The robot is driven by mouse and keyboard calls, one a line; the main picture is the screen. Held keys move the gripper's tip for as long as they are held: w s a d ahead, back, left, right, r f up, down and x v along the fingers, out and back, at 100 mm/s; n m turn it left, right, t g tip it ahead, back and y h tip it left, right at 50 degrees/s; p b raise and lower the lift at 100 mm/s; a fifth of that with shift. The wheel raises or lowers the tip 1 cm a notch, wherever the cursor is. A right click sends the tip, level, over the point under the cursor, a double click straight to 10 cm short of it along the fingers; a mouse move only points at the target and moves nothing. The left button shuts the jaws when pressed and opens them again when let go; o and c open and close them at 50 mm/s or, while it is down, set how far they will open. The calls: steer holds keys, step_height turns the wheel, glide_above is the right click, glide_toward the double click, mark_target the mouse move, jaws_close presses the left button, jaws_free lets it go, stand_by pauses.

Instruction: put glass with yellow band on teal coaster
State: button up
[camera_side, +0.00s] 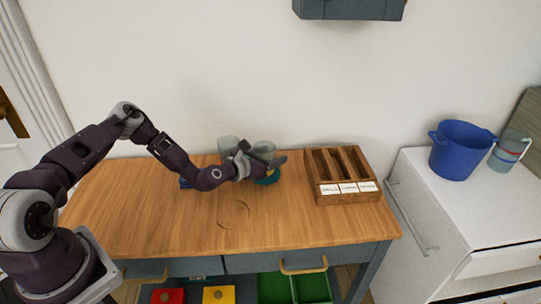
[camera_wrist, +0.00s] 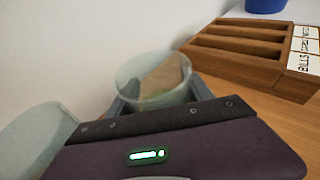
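A pale, see-through glass (camera_side: 263,149) stands upright at my gripper (camera_side: 262,163) in the side view, near the back of the wooden table. In the wrist view this glass (camera_wrist: 150,88) is between the two fingers of my gripper (camera_wrist: 160,100). I cannot tell whether the fingers press on it. A second similar glass (camera_side: 227,143) is just to its left, also at the left edge of the wrist view (camera_wrist: 28,140). No yellow band shows on either glass. The teal coaster (camera_side: 270,179) shows partly below my gripper, which hides the rest.
A wooden sorter (camera_side: 345,197) with labelled slots stands to the right on the table (camera_side: 160,225). A blue item (camera_side: 185,183) shows partly behind my arm. The table front is clear. A blue pot (camera_side: 458,150) and a banded jug (camera_side: 508,150) stand on the white cabinet.

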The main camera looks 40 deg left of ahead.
steer(key=o, duration=0.3)
steer(key=shift+r, duration=0.15)
